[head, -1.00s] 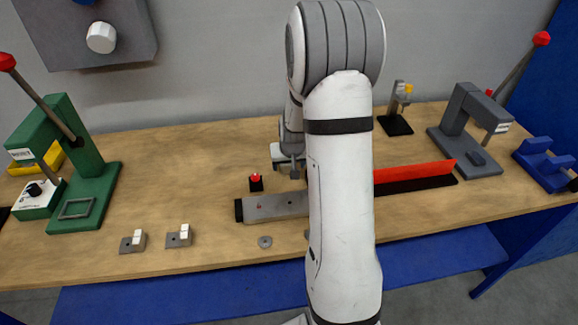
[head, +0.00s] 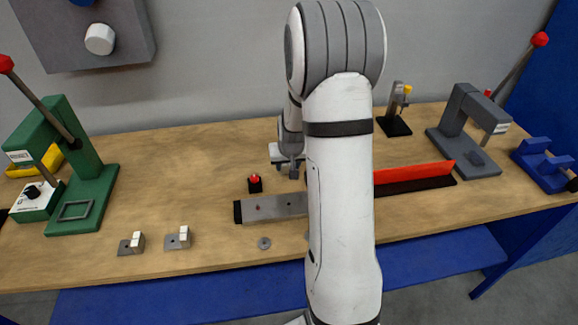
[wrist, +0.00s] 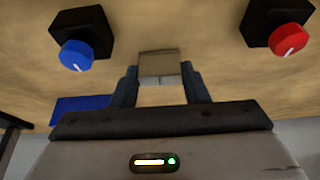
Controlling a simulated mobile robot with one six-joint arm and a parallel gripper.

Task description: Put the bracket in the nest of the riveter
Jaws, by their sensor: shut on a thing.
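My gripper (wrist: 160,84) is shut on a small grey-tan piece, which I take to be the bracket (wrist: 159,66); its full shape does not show. In the head view my gripper (head: 288,160) hangs above the middle of the bench, partly behind my arm, and the held piece cannot be made out. A green lever press (head: 88,165) with a red-knobbed handle stands at the far left. Its base bears a raised rectangular frame (head: 75,210), which looks empty. A grey lever press (head: 465,125) stands at the right with a small block on its base. The labels are too small to read surely.
Two small plates with pale upright blocks, left (head: 132,243) and right (head: 178,238), lie near the front edge. The wooden bench (head: 190,170) is clear at centre left.

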